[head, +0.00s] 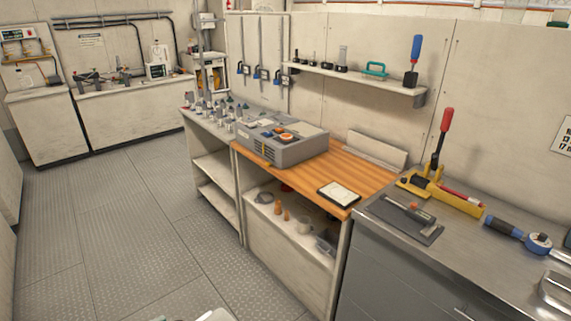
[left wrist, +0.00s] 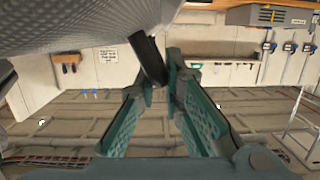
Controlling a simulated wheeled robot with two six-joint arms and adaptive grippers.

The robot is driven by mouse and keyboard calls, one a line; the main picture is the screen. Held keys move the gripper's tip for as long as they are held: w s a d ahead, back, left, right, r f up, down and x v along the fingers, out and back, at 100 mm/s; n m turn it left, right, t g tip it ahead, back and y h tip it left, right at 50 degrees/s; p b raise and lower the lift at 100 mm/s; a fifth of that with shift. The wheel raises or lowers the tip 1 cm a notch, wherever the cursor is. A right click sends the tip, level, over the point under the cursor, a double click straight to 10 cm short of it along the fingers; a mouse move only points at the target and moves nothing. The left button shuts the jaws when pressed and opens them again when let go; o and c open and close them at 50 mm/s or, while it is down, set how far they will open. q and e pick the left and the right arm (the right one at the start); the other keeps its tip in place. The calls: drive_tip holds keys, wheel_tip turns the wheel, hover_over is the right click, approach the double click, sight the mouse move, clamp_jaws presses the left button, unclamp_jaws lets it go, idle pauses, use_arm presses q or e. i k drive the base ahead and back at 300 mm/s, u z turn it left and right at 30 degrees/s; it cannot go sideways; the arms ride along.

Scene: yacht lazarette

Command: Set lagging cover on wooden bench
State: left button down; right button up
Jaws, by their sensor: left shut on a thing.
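The wooden bench (head: 358,174) is in the middle of the head view, with an orange-brown plank top and open shelves below. A grey toolbox-like case and a small pale pad with a dark edge lie on its top. In the left wrist view my left gripper (left wrist: 157,78), with teal fingers, is shut on a black strap or handle. This seems to belong to a large grey textured thing (left wrist: 85,28), probably the lagging cover, which fills the upper left and is cut off by the frame. My right gripper is in neither view.
The grey case (head: 290,150) takes up the bench's left part. The pale pad (head: 339,194) lies at its front edge. A steel counter with a yellow tool (head: 440,193) adjoins on the right; a shelf (head: 360,82) hangs above. Bare wood shows between case and pad.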

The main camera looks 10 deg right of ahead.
sight(337, 169)
drive_tip(key=z, duration=0.55)
drive_tip(key=i, duration=1.9)
drive_tip(key=z, duration=0.7)
